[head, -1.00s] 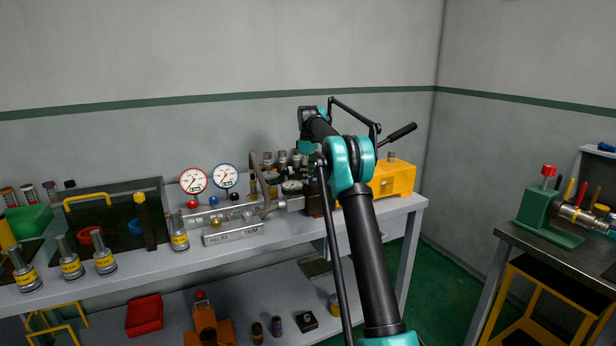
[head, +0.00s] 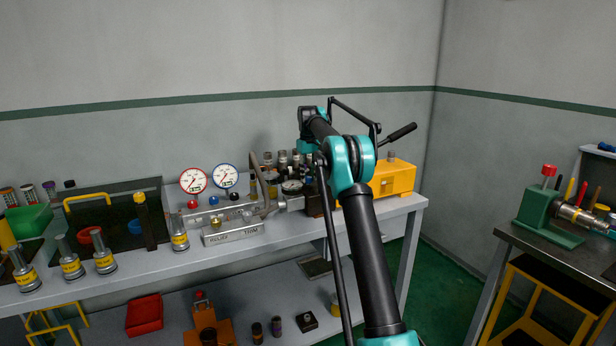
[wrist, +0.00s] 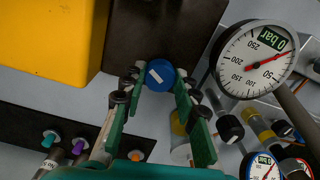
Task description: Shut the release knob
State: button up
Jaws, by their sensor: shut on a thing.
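A round blue knob (wrist: 160,75) with a white bar mark on its top shows in the wrist view. The white mark lies slanted across it. My gripper (wrist: 159,80) has its two green fingers on either side of the knob, with the tips closed against it. A dark block (wrist: 172,30) lies just behind the knob. In the head view my arm covers the fingertips and the knob.
A white gauge (wrist: 255,60) with a red needle stands right of the knob, its label seeming to read 0 bar. A yellow box (wrist: 45,40) is at left; it also shows in the head view (head: 393,180). Several small valves and fittings crowd the right side.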

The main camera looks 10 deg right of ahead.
aim_at(308, 177)
jog(key=m, duration=0.6)
jog(key=shift+m, duration=0.3)
jog(key=m, duration=0.5)
dwell(0.4)
jog(key=o, duration=1.2)
jog(key=shift+c, duration=0.2)
jog(key=shift+r, duration=3.8)
